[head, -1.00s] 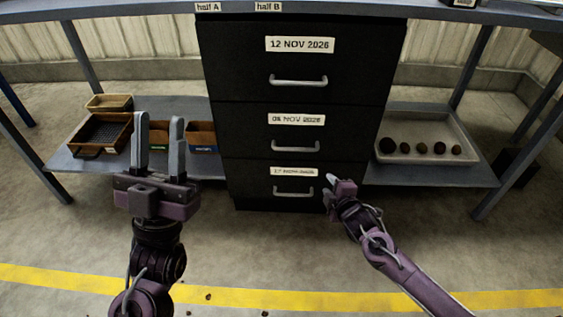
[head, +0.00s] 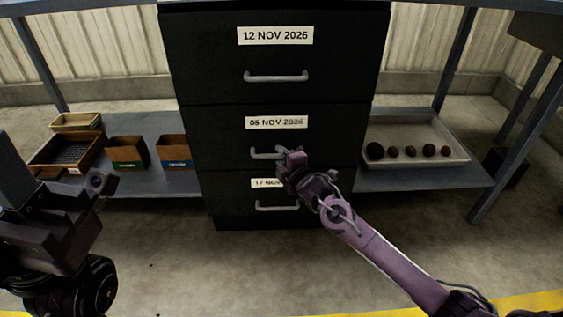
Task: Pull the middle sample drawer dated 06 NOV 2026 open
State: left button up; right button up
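The black drawer cabinet has three drawers, all flush. The middle drawer (head: 215,135) carries a white label (head: 277,122) that reads 06 NOV 2026. Its grey bar handle (head: 262,154) shows at its left part; my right gripper (head: 283,156) covers the right part. The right gripper is at the handle, and its fingers are mostly hidden behind its own body, so I cannot tell whether they are closed on the bar. My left gripper (head: 45,190) is at the lower left, away from the cabinet, large and partly cut off by the picture edge.
The top drawer (head: 275,45) is labelled 12 NOV 2026; the bottom drawer's handle (head: 277,208) sits just below my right gripper. Boxes (head: 128,152) stand on the left shelf. A tray (head: 455,150) with several potatoes lies on the right shelf.

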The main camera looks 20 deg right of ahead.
jog(key=shift+w, duration=0.1)
grip_shut()
dwell(0.4)
